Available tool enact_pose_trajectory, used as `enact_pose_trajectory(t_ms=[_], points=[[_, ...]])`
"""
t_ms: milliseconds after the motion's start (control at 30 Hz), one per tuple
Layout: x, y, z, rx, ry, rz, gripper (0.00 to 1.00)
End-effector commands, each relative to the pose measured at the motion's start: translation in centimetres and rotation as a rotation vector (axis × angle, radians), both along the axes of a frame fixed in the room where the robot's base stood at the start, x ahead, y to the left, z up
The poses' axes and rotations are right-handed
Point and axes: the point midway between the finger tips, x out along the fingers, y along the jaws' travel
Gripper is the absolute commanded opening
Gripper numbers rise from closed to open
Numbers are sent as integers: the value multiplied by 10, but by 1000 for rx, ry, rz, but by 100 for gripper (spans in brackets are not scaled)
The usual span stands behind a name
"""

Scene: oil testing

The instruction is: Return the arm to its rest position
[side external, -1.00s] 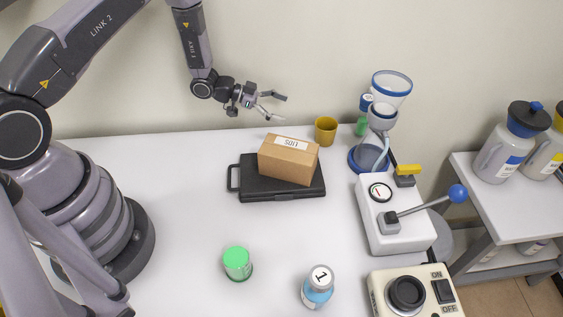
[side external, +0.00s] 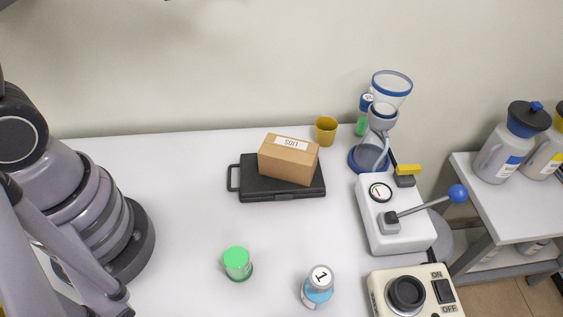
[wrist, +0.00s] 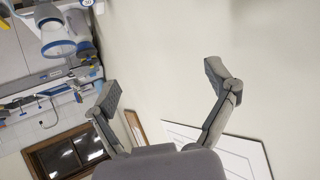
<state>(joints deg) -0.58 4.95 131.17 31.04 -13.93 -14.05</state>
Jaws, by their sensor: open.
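My gripper (wrist: 160,88) shows in the wrist view with its two fingers spread apart and nothing between them. It faces a pale wall, with a window and a white panel low in the picture. My gripper is out of the side external view; only my base and lower arm show there at the left.
On the white table (side external: 185,215) are a black case (side external: 250,188) with a cardboard box (side external: 288,160) on it, a yellow cup (side external: 326,130), a green-capped jar (side external: 237,264), a blue bottle (side external: 318,288), a filter funnel device (side external: 383,120), a lever device (side external: 395,215) and a control box (side external: 412,292).

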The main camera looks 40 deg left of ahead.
Motion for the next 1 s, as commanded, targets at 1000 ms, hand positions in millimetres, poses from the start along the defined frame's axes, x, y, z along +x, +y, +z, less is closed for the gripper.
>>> enact_pose_trajectory(t_ms=[1000], points=[[-285, 20, 27, -101, 493, 286, 85]])
